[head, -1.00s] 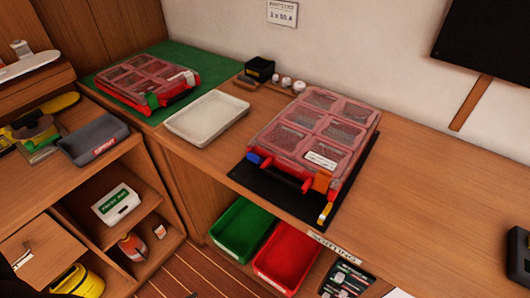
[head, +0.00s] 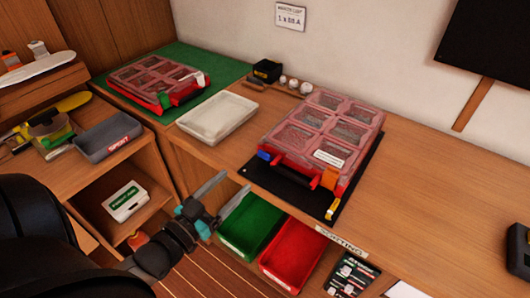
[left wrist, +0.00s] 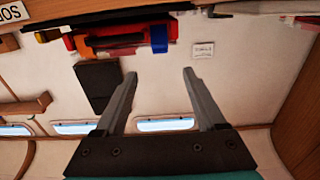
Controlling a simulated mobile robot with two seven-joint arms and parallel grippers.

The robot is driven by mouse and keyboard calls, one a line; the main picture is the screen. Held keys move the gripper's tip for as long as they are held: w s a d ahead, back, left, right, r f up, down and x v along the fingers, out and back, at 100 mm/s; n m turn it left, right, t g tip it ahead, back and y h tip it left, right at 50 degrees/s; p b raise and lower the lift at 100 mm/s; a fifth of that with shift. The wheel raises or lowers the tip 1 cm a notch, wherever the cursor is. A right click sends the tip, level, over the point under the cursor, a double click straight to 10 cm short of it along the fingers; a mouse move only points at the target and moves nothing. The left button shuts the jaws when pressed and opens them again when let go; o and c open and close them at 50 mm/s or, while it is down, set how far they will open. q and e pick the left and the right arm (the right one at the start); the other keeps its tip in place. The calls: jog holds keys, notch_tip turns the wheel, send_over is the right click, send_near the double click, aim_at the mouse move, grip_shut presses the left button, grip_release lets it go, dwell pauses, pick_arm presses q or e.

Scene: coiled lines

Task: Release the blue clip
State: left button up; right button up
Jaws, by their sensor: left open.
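The blue clip (head: 263,155) is on the left part of the front edge of the red case with a clear lid (head: 318,133). An orange clip (head: 329,178) is on the right part of that edge. In the left wrist view the blue clip (left wrist: 159,39) shows beyond the fingertips, right of the orange part. My left gripper (head: 236,181) is open and empty, in front of the bench edge and left of and below the blue clip. It is apart from the clip. My right gripper is not in view.
The case lies on a black mat (head: 283,186). A white tray (head: 218,117) and a second red case (head: 157,82) on a green mat lie to the left. Green (head: 250,225) and red (head: 292,254) bins sit below the bench edge.

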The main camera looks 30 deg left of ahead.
aim_at(262, 154)
pick_arm(q)
jog(key=w, duration=0.4)
jog(key=w+b, duration=0.1)
jog(key=w, duration=0.3)
jog(key=w+d, duration=0.1)
jog(key=w, duration=0.4)
jog(key=shift+c, duration=0.4)
grip_shut()
